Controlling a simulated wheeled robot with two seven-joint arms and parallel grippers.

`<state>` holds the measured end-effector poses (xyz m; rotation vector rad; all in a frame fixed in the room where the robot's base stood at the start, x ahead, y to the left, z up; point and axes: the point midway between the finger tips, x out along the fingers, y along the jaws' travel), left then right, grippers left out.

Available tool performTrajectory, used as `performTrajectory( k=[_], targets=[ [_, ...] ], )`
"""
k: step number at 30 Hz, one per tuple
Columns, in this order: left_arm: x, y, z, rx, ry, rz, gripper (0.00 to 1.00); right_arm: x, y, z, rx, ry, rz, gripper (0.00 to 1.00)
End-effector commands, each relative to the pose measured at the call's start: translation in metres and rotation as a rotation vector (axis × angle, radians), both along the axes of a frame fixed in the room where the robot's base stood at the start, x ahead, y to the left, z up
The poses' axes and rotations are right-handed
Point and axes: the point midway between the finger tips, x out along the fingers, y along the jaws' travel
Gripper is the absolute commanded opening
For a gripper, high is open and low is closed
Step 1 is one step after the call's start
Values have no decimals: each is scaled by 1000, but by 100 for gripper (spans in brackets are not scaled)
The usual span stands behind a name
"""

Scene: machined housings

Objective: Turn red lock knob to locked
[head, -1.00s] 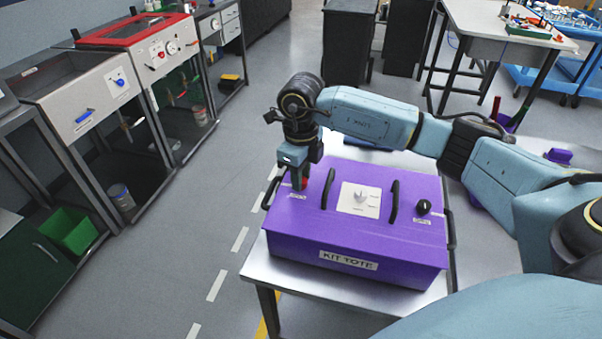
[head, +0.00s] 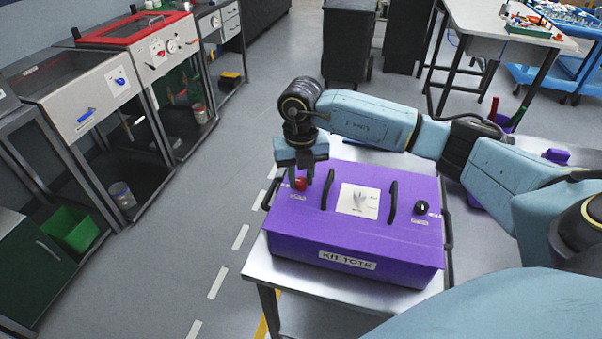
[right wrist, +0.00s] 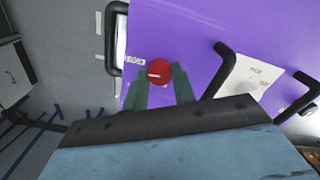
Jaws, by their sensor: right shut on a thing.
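The red lock knob (head: 300,184) sits on the left part of the top of the purple kit tote (head: 345,229), which stands on a metal table. My right gripper (head: 301,181) reaches down to the knob from above. In the right wrist view the knob (right wrist: 159,72) lies between the two fingertips (right wrist: 160,77), and the gripper is shut on it. A white mark crosses the knob's face, roughly level in the wrist view. A label beside the knob is partly readable. My left gripper is not in view.
The tote top also carries black handles (head: 393,202), a white plate with a pale knob (head: 360,199) and a black knob (head: 421,207). The metal table (head: 262,262) has a narrow free edge around the tote. Cabinets stand at the left.

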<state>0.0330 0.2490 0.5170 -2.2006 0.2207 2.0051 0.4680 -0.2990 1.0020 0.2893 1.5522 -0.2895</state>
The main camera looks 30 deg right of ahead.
Motion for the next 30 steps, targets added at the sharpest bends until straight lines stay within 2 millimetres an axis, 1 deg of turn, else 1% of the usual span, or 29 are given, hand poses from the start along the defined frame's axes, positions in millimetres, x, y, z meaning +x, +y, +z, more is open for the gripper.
performTrajectory(
  k=[9, 23, 24, 29, 30],
  targets=[
    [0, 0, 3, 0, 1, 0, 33, 0, 0, 1, 0, -1, -100, 3],
    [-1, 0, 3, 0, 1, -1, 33, 0, 0, 0, 0, -1, -114, 3],
    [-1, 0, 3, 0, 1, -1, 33, 0, 0, 0, 0, -1, -114, 27],
    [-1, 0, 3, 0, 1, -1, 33, 0, 0, 0, 0, -1, -113, 48],
    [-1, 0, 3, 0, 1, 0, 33, 0, 0, 0, 0, -1, -113, 48]
  ],
)
